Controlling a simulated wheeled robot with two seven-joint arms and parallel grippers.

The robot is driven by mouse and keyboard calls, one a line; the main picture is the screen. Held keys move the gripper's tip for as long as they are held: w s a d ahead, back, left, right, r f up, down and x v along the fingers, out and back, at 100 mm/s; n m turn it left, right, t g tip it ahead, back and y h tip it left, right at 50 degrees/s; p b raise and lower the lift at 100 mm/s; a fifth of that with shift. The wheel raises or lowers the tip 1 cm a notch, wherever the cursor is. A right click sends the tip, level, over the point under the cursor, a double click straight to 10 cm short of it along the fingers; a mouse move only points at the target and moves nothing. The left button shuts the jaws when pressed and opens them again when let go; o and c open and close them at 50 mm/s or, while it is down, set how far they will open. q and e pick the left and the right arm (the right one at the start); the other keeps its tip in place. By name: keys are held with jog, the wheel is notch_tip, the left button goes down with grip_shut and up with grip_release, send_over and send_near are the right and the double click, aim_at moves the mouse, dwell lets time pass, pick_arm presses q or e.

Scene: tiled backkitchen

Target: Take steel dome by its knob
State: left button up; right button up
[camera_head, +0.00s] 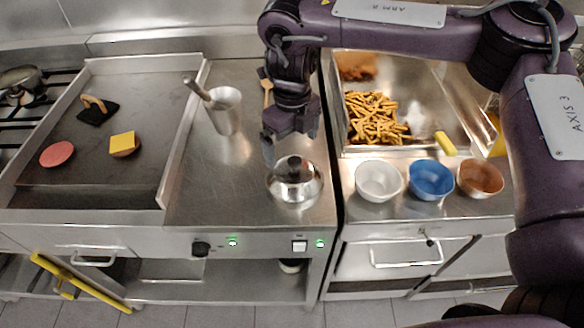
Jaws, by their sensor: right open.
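The steel dome (294,188) stands on the steel counter just right of the griddle, near the front edge. Its dark knob (294,163) is on top. My right gripper (285,150) hangs above the dome with its fingers pointing down. It is open, and its fingertips are close to the knob. I cannot tell exactly how far the fingers are from the knob in depth. My left gripper is not in view.
A metal cup with a utensil (225,112) stands left of the dome. The griddle (60,188) holds patties and a scraper. White (378,182), blue (431,180) and brown (480,178) bowls stand to the right, before a tray of fries (375,118).

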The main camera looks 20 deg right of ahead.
aim_at(295, 161)
jog(key=shift+s+d+f+p, duration=0.15)
jog(key=shift+s+f+p, duration=0.5)
jog(key=shift+s+f, duration=0.05)
jog(key=f, duration=0.2)
jog(key=shift+w+f+p, duration=0.2)
jog(key=shift+f+p, duration=0.15)
jog(key=shift+f, duration=0.05)
jog(key=shift+w+f, duration=0.2)
jog(key=shift+f, duration=0.25)
jog(key=shift+s, duration=0.15)
jog(key=shift+c, duration=1.4)
jog(key=c, duration=1.5)
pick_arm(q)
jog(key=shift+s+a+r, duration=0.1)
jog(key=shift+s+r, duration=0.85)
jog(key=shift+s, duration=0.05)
pick_arm(e)
jog(key=c, duration=0.4)
